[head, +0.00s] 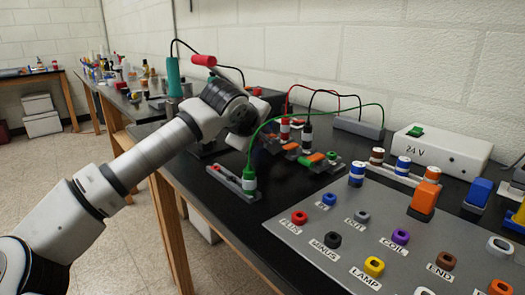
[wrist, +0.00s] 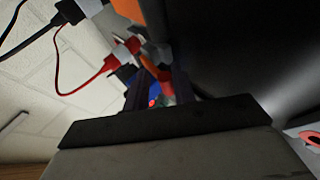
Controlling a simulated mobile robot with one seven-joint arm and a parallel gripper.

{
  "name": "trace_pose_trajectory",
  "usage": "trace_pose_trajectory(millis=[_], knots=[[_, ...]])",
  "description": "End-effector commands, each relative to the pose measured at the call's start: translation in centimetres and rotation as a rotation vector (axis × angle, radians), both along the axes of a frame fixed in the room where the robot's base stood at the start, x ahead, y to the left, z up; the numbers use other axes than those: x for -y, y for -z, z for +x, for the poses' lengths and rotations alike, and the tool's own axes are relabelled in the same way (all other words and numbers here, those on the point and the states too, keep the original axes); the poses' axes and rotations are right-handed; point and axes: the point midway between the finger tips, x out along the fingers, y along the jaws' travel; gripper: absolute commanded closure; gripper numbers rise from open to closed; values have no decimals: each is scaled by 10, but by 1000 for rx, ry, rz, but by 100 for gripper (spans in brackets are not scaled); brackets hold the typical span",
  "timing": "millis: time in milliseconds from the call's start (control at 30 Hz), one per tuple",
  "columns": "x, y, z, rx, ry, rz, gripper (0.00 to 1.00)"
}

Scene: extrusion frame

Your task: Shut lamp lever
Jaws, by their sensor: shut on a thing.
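Several grey blocks with orange levers (head: 315,157) sit on the black bench, partly behind my arm and the green cable. I cannot tell which lever is the lamp one. My gripper end is at the blocks' left in the head view, with its fingertips hidden behind my wrist. In the wrist view my gripper (wrist: 161,85) has its two dark fingers close together on a small part (wrist: 154,102) with red and blue spots. I cannot make out what that part is. Part of an orange piece (wrist: 130,9) shows beyond the fingers.
A green plug (head: 249,172) stands in a grey holder (head: 228,181) close by. Red and black cables loop behind the blocks. A white 24 V box (head: 436,151) stands at the back right. A grey panel (head: 345,215) with coloured sockets fills the front right.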

Motion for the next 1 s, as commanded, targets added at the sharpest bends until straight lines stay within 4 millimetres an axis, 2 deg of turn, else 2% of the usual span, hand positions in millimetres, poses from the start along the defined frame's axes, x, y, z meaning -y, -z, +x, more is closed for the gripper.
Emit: trace_pose_trajectory(millis=[33, 800, 833, 1000], knots=[[-2, 16, -1, -2, -2, -10, 97], [-1, 12, -1, 68, -1, -76, 97], [-1, 12, -1, 68, -1, -76, 73], [-1, 10, -1, 71, -1, -77, 51]])
